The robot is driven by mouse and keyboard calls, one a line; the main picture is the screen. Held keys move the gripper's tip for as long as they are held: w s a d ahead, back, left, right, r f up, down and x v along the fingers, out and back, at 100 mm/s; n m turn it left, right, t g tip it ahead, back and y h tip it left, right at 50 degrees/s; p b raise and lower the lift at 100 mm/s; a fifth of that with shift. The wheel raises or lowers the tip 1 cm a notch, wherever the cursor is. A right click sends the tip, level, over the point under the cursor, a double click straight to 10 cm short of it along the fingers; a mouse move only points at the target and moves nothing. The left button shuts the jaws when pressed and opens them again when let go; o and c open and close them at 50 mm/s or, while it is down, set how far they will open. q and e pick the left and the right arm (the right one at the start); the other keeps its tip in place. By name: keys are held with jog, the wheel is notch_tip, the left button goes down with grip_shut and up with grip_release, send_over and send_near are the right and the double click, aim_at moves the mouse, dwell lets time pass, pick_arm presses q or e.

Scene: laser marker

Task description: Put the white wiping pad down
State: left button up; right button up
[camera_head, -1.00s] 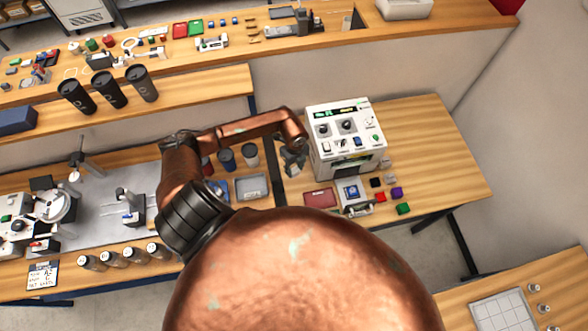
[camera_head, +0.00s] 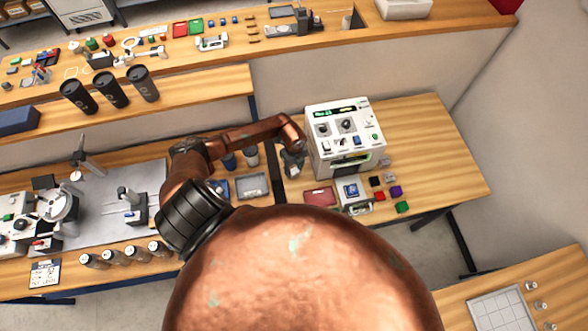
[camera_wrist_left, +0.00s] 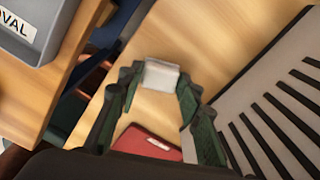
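The white wiping pad (camera_wrist_left: 161,76) sits between the fingertips of my left gripper (camera_wrist_left: 158,82) in the left wrist view, with a finger against each side. Wooden table top (camera_wrist_left: 205,45) shows around it; I cannot tell whether the pad touches the wood. In the head view my left gripper (camera_head: 292,164) points down just left of the white laser marker (camera_head: 343,165), and the pad cannot be made out there. My right gripper is not in view.
A red tray (camera_head: 320,196) lies near the gripper, and it also shows in the left wrist view (camera_wrist_left: 145,145). A grey labelled tray (camera_head: 252,186) stands to the left. The marker's vented side (camera_wrist_left: 262,105) is close to the gripper.

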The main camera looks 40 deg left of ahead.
aim_at(294, 171)
pick_arm(q)
jog(key=o, duration=0.3)
jog(key=shift+r, duration=0.2)
notch_tip(294, 171, up, 12)
jog(key=shift+b, duration=0.95)
